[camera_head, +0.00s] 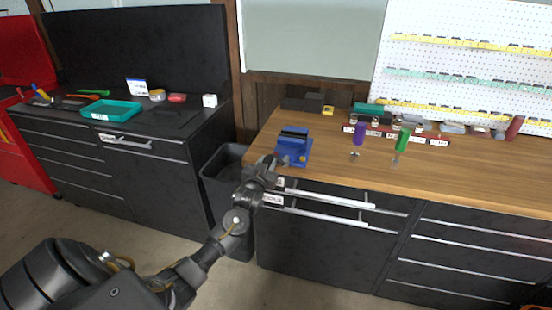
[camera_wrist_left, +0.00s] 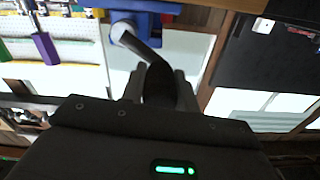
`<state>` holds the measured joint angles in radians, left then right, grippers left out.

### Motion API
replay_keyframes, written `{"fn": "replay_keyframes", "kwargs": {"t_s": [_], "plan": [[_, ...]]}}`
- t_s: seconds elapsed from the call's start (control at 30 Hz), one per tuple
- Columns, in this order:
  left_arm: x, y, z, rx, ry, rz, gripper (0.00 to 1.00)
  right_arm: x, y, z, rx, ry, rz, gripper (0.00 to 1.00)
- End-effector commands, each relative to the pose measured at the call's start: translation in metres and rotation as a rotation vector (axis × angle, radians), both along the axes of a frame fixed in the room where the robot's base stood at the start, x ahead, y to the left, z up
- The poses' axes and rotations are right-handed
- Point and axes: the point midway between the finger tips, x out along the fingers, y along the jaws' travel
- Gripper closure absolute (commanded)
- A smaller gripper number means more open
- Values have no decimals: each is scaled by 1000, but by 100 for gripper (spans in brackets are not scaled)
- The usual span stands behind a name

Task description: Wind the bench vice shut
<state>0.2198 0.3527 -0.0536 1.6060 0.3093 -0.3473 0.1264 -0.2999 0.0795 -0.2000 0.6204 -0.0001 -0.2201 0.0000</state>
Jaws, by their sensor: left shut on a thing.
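The blue bench vice (camera_head: 297,147) stands at the front left corner of the wooden workbench, with dark jaws on top. My left gripper (camera_head: 268,165) is at its front left side, just off the bench edge. In the left wrist view the blue vice body (camera_wrist_left: 150,5) is at the top, and a grey crank handle (camera_wrist_left: 137,42) runs from it down between the fingers. My left gripper (camera_wrist_left: 160,82) is shut on that handle. The gap between the jaws is too small to judge. My right gripper is not in view.
The wooden bench top (camera_head: 440,180) is clear at the front right. A purple item (camera_head: 359,132) and a green item (camera_head: 402,140) stand behind the vice to its right. A dark bin (camera_head: 224,170) is on the floor at the left. Drawer handles (camera_head: 320,195) stick out below.

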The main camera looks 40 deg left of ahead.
Motion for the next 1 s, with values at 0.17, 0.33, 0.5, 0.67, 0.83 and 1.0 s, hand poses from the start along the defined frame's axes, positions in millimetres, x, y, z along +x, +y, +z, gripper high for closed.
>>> {"fn": "replay_keyframes", "kwargs": {"t_s": [0.17,0.33,0.5,0.67,0.83,1.0], "plan": [[0,-1,2,1,-4,-2,88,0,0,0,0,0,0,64],[1,-4,5,1,-4,-2,88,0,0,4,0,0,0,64],[7,-19,19,-2,-4,-1,88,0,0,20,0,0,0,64],[10,-29,22,1,0,-3,88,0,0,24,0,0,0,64],[10,-29,20,1,1,-3,88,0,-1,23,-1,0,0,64],[12,-37,19,-1,1,-4,88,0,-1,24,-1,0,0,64]]}}
